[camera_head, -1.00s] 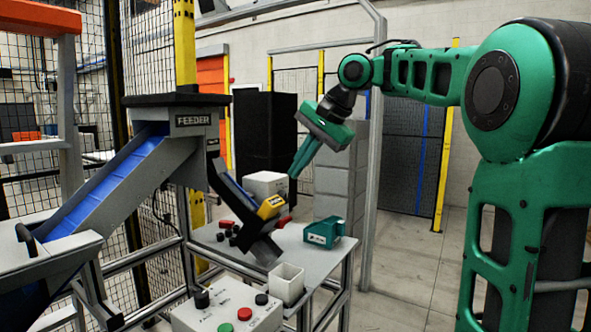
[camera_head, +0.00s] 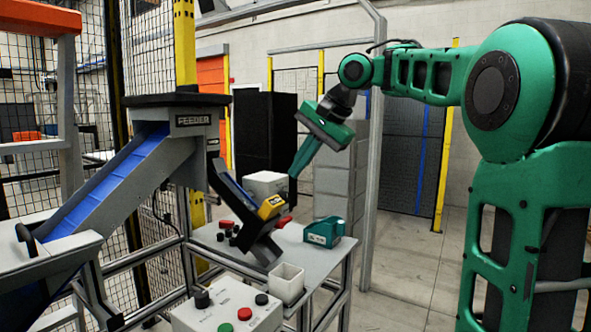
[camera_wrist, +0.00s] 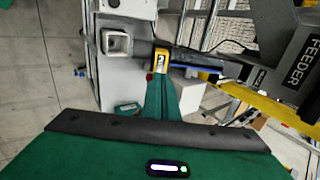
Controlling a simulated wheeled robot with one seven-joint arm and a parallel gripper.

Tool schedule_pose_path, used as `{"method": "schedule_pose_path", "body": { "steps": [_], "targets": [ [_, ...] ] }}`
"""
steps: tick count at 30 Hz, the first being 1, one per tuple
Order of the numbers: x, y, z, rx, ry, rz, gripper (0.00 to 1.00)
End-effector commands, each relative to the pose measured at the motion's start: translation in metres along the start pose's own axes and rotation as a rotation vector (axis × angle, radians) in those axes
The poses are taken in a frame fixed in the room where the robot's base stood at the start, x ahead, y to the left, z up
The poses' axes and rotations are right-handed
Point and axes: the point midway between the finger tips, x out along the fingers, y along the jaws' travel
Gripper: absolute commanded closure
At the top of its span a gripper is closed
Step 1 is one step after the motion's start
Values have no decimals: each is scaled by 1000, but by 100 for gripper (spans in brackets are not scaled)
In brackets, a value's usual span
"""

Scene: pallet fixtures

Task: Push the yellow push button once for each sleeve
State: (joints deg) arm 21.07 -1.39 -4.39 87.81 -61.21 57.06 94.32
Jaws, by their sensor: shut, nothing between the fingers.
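My gripper (camera_head: 294,175) is shut and empty, pointing down in the air above the back of the small table. Its closed fingers also show in the wrist view (camera_wrist: 163,82). A yellow block with a dark label (camera_head: 271,207) sits on the lower part of the dark sloping chute (camera_head: 240,208), below and left of my fingertips, apart from them. It also shows in the wrist view (camera_wrist: 181,56). I cannot make out a separate yellow button. Several small black and red pieces (camera_head: 226,226) lie on the table left of the chute; I cannot tell whether they are sleeves.
A grey control box (camera_head: 235,306) with black, green and red knobs stands in front. A white open cup (camera_head: 286,283) is below the chute's end. A teal box (camera_head: 324,232) stands on the table (camera_head: 302,255). The feeder (camera_head: 193,121) rises at the left.

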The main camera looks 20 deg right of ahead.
Motion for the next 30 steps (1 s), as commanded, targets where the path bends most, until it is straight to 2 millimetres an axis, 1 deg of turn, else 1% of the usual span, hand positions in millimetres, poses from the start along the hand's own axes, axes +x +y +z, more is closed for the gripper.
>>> {"method": "schedule_pose_path", "body": {
  "steps": [11,14,21,25,30],
  "targets": [
    [-2,0,-1,0,0,-1,100],
    [-11,-3,-2,2,0,-4,100],
    [-41,-5,-3,4,-2,0,100],
    [-48,-4,-2,4,-1,4,100],
    [-49,-4,-2,4,-3,5,100]
  ]
}}
